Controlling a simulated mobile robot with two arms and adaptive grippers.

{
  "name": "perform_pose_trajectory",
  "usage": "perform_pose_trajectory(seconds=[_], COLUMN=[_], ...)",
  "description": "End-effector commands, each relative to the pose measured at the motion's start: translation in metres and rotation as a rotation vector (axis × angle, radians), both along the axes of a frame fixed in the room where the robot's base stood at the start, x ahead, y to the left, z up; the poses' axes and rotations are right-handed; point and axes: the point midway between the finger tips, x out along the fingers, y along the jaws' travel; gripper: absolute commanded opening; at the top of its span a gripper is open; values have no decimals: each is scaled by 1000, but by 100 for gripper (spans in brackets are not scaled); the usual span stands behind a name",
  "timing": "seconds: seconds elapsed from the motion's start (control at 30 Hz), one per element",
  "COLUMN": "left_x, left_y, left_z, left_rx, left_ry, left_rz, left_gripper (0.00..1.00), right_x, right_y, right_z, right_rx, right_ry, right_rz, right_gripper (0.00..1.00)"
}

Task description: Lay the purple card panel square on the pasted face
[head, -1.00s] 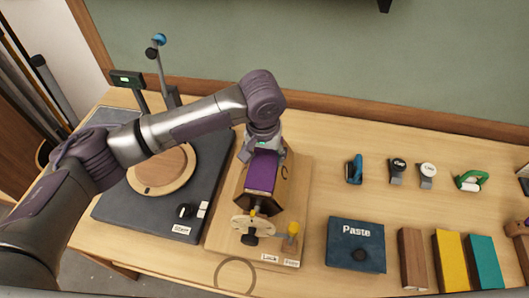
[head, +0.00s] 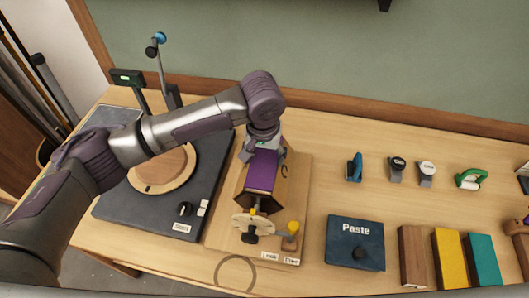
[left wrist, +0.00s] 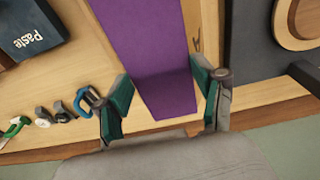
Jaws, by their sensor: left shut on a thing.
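The purple card panel (head: 263,171) lies along the top of a wooden block (head: 284,183) held in a wooden stand. In the left wrist view the panel (left wrist: 160,55) runs between my two fingers as a long purple strip. My left gripper (head: 263,150) is at the panel's far end, with a finger on each side of it, shut on it. It also shows in the left wrist view (left wrist: 163,100). The panel looks roughly in line with the block. The pasted face under it is hidden, and I cannot tell whether the panel touches it all over. My right gripper is not in view.
A dark turntable unit (head: 122,210) stands to the left. A blue Paste pad (head: 356,255) and brown, yellow and teal blocks (head: 484,262) lie to the right. Small tools stand behind them.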

Motion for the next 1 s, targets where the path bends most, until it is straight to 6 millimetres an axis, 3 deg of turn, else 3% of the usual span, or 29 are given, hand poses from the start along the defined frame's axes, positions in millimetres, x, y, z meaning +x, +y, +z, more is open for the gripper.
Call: perform_pose_trajectory(seconds=[0.13,0.17,0.33,1.0], left_x=[0,0,0,0], left_y=[0,0,0,0], left_z=[-1,-2,-2,2], left_rx=[-1,-1,0,0], left_ry=[0,0,0,1], left_rz=[0,0,0,0], left_gripper=[37,70,98,100], right_x=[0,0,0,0], right_y=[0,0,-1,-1], right_z=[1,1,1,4], right_rx=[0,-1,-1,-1], right_ry=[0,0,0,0], right_rz=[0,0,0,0], right_gripper=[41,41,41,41])
